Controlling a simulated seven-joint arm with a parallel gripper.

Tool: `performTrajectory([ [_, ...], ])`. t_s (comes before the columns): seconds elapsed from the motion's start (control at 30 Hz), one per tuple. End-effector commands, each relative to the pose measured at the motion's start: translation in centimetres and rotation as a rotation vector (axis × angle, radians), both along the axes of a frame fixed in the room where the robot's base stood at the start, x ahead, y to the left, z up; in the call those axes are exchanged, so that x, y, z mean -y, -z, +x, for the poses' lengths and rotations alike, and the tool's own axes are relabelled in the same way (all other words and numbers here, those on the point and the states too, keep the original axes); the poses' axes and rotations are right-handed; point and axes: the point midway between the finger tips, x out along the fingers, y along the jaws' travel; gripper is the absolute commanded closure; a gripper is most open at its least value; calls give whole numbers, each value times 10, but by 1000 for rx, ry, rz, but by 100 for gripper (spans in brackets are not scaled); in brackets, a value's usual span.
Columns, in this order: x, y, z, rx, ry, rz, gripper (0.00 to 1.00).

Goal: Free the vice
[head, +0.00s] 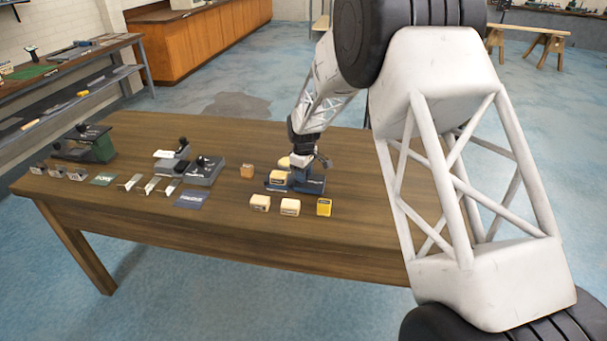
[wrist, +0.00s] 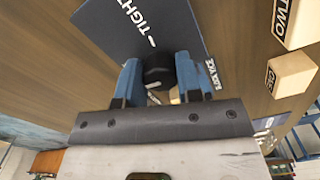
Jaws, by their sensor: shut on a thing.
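The vice (head: 309,184) is a small dark blue body on the wooden table, right of centre in the head view. My gripper (wrist: 158,72) is above it, pointing down. In the wrist view its two blue fingers are shut on a round black knob (wrist: 158,68), with one finger on each side. A label reading "VICE" (wrist: 208,72) shows beside the right finger. A dark blue card (wrist: 135,28) with the word "TIGHT" lies beside the knob. In the head view a pale block (head: 278,176) is beside the vice. My gripper hides much of the vice, including its jaws.
Grey fixture (head: 204,171), cards and brackets are further left. The table's front right is clear.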

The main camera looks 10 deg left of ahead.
Motion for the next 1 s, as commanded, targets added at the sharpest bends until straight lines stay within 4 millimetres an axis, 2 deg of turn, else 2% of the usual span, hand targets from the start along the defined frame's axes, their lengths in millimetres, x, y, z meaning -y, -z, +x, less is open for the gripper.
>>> performTrajectory([
  [0.3,1,0,0,-1,-90,-1,91],
  [0.67,1,0,0,-1,-95,-1,91],
  [0.7,1,0,0,0,-95,-1,66],
  [0.8,1,0,0,0,-95,-1,50],
  [0.87,0,0,0,0,-95,0,42],
  [1.0,0,0,0,0,-94,0,42],
])
